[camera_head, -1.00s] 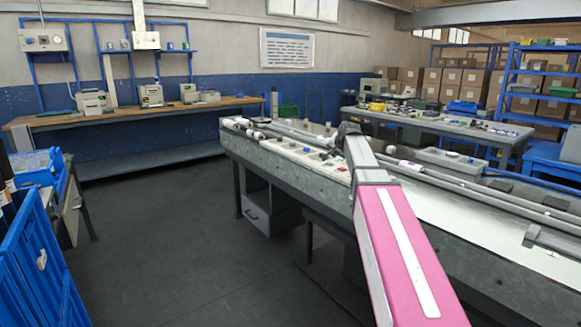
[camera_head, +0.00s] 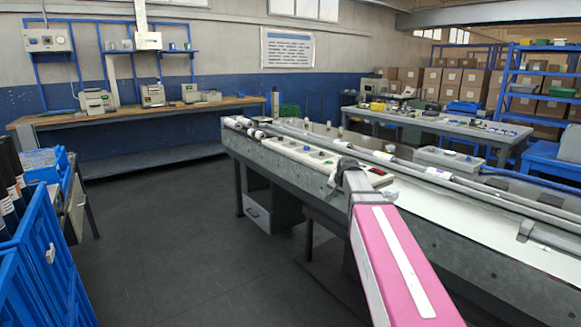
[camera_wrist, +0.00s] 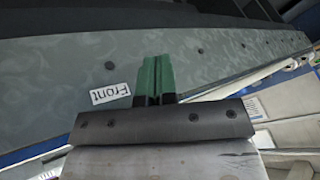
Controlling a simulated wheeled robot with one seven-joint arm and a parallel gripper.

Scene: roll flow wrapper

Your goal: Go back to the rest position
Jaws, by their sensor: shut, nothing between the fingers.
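My gripper (camera_wrist: 155,80) shows in the wrist view, with its green fingers shut together and nothing between them. In the head view the roll flow wrapper (camera_head: 300,178) is a long grey machine running from the middle to the lower right. My pink arm reaches toward its near side.
A blue crate rack (camera_head: 45,262) stands at the lower left. A wooden workbench (camera_head: 180,109) with small devices lines the back wall. A second table (camera_head: 430,122) and blue shelves with boxes stand at the back right. The dark floor between rack and machine is clear.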

